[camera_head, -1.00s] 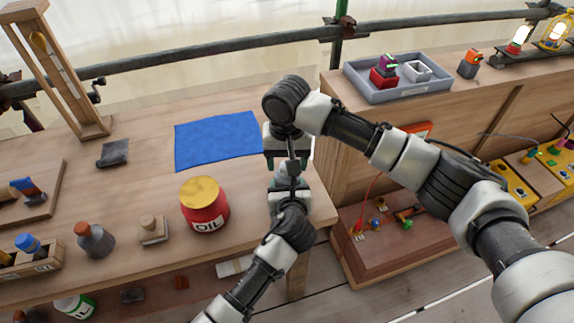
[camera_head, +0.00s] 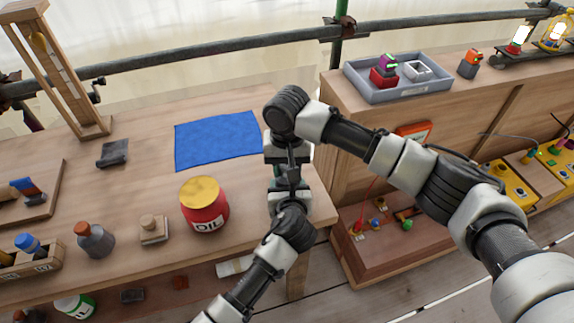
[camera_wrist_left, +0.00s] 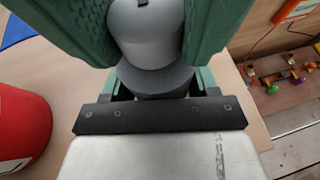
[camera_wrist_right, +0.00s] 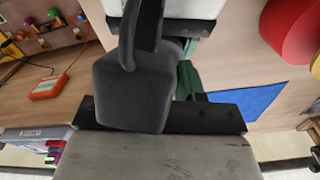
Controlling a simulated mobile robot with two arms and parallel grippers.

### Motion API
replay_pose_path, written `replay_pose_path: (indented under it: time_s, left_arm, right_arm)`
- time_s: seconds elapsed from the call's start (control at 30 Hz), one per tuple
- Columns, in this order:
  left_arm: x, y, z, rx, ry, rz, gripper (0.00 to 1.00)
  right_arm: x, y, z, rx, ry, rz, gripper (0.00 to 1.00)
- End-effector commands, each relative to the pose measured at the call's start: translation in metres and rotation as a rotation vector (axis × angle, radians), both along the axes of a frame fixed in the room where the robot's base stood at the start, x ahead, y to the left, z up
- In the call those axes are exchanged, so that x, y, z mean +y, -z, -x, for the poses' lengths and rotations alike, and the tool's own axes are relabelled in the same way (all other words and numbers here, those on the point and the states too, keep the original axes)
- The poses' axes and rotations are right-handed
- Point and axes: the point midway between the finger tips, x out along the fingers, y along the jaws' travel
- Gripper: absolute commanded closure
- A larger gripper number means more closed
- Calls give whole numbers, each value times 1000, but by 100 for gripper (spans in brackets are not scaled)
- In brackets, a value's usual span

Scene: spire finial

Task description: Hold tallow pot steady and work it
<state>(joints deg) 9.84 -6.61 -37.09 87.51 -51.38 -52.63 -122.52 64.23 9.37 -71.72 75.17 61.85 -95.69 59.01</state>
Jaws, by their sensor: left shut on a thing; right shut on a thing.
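The grey tallow pot (camera_wrist_left: 150,35), with a pale rounded part above a darker grey one, sits between the green fingers of my left gripper (camera_wrist_left: 150,50). My left gripper also shows in the head view (camera_head: 289,186), near the right end of the bench, and is shut on the pot. My right gripper (camera_head: 288,164) comes from above, close against it. It is shut on a dark grey blocky part (camera_wrist_right: 128,92) with a narrow upright piece. I cannot tell whether this belongs to the pot. The contact between the two grippers is mostly hidden.
A red oil tin (camera_head: 206,212) stands close left of my grippers. A blue cloth (camera_head: 218,140) lies behind it. A grey tray (camera_head: 398,92) rests on the higher bench at right. The bench's right edge is close, with a low wooden box (camera_head: 390,250) beyond it.

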Motion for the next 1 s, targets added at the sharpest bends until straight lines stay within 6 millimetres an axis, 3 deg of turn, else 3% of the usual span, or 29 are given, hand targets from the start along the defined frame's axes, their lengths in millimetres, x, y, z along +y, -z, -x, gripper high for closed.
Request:
replay_pose_path:
  time_s: [1.0]
  left_arm:
    - [0,1,0,3,-1,-1,67]
  right_arm:
    - [-1,-1,0,-1,-525,-4,87]
